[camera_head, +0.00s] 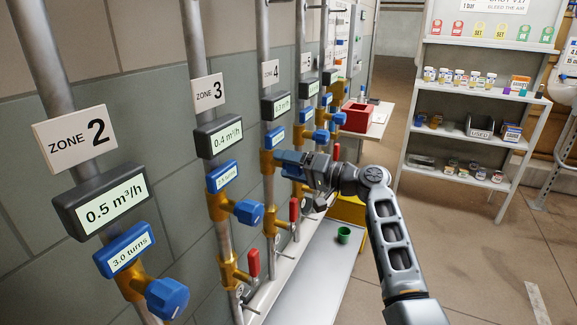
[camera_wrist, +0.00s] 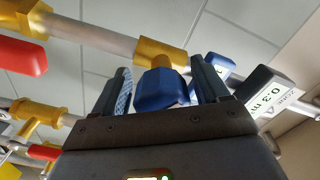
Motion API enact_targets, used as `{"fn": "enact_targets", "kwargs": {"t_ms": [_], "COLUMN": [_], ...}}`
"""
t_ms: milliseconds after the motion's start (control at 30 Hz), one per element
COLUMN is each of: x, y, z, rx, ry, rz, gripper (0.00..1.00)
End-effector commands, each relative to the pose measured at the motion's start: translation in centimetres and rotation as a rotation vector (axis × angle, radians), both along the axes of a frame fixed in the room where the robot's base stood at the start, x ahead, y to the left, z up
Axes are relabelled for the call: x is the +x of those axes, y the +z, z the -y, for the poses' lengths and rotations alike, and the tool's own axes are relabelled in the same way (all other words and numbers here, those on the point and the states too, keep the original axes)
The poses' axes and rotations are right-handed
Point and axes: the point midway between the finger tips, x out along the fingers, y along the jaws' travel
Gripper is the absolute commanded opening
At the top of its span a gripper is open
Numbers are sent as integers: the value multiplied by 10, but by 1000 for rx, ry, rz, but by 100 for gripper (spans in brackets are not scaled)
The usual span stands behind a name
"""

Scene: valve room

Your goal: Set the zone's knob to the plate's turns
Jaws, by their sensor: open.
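My gripper (camera_head: 287,160) is at the zone 4 pipe, just below its blue turns plate (camera_head: 275,138), whose text is too small to read. In the wrist view my gripper (camera_wrist: 162,85) is open, its fingers on either side of a blue knob (camera_wrist: 160,90). I cannot tell whether they touch it. The zone 4 display (camera_head: 275,105) is above the plate in the head view. The zone 4 sign (camera_head: 270,72) hangs above that.
Zone 3's knob (camera_head: 249,212) and red-handled valve (camera_head: 253,262) stand nearer, left of my gripper. Zone 2's knob (camera_head: 167,298) is at lower left; its plate (camera_head: 124,250) reads 3.0 turns. Further pipes stand close behind. A shelf (camera_head: 470,92) is at right; the floor before it is clear.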

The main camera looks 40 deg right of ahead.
Motion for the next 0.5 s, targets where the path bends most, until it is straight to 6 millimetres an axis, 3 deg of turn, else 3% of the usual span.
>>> {"fn": "enact_targets", "kwargs": {"t_ms": [267,500], "x": [-6,-40], "y": [0,-1], "z": [2,15], "rx": [0,-1], "ry": [0,-3], "rz": [2,2], "gripper": [74,74]}}
